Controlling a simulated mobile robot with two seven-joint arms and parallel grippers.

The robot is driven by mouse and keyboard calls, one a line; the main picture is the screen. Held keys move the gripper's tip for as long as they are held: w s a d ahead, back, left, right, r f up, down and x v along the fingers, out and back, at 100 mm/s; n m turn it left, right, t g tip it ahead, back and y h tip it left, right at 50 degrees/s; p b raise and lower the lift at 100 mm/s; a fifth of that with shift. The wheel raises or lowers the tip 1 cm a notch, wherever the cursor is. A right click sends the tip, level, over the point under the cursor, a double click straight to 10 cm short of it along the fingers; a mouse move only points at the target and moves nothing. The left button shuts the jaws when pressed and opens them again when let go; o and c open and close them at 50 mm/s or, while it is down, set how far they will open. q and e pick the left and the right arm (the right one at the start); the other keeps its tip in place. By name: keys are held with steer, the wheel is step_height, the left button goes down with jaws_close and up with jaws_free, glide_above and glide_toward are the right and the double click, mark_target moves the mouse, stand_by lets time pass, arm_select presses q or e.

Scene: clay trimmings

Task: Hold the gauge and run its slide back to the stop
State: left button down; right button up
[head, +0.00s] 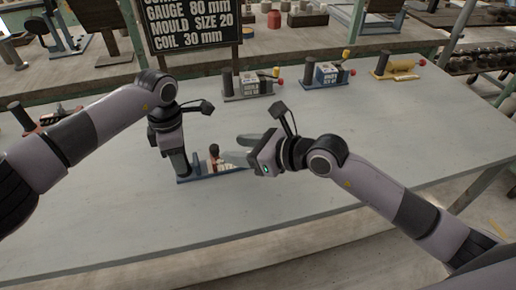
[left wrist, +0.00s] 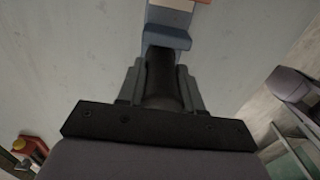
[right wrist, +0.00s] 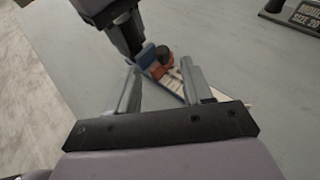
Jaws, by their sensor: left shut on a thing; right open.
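The gauge (head: 202,177) lies on the grey table, with a blue base, a pale scale strip and a small red slide carrying a dark knob (head: 214,150). My left gripper (head: 181,172) is shut on the dark handle (left wrist: 160,68) at the gauge's left end, hiding much of that end. My right gripper (head: 242,150) is open, just right of the knob. In the right wrist view, the red slide (right wrist: 156,72) and knob show beyond and between the open fingers, near the blue end block (right wrist: 147,55). I cannot tell whether slide and block touch.
A black sign (head: 192,22) at the back reads gauge 80 mm, mould size 20, coil 30 mm. A red item (head: 45,120) lies left. The table's right front is clear.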

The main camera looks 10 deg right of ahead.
steer(key=shift+v, duration=2.4)
arm_select(q)
steer(key=c, duration=0.7)
jaws_free()
steer(key=shift+o, duration=0.2)
